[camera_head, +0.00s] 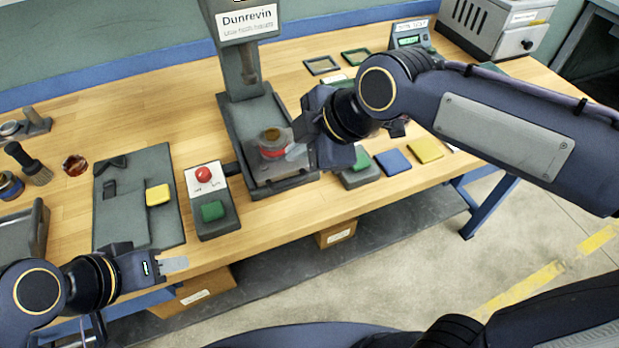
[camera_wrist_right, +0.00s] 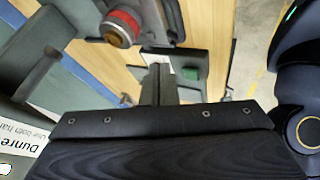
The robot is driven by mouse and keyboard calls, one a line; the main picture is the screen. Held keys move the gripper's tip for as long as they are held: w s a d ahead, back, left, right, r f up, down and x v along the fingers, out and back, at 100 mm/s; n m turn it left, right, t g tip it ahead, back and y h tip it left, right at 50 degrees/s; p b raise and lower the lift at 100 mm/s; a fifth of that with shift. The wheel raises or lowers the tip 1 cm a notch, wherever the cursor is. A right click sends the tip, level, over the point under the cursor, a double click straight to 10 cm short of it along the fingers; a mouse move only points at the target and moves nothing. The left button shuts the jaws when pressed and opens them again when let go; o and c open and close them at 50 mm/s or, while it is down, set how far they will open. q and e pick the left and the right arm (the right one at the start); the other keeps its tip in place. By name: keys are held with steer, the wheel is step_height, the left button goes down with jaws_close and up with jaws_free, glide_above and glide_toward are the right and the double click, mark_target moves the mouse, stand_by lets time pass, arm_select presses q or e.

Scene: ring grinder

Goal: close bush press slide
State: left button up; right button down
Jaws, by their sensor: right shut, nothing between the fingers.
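The bush press (camera_head: 238,75), labelled Dunrevin, stands at the back middle of the bench. On its dark base, the slide plate (camera_head: 262,178) carries a red-ringed holder (camera_head: 272,152) with a brass-coloured centre. The holder also shows at the top of the right wrist view (camera_wrist_right: 120,28). My right gripper (camera_head: 294,150) is shut and empty, just right of the holder; contact cannot be told. Its fingers show in the right wrist view (camera_wrist_right: 160,85). My left gripper (camera_head: 174,264) is at the bench's front edge, away from the press; its finger gap cannot be made out.
A control box with a red button (camera_head: 203,174) and green button stands left of the press. A dark fixture plate (camera_head: 118,220) with a yellow block lies at left. Blue (camera_head: 393,161) and yellow (camera_head: 425,149) pads lie at right.

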mark_target(261, 174)
arm_select(q)
steer(key=shift+w+d+f, duration=0.1)
steer(key=shift+f, duration=0.1)
arm_select(e)
steer(key=x, duration=1)
steer(key=shift+a, duration=0.1)
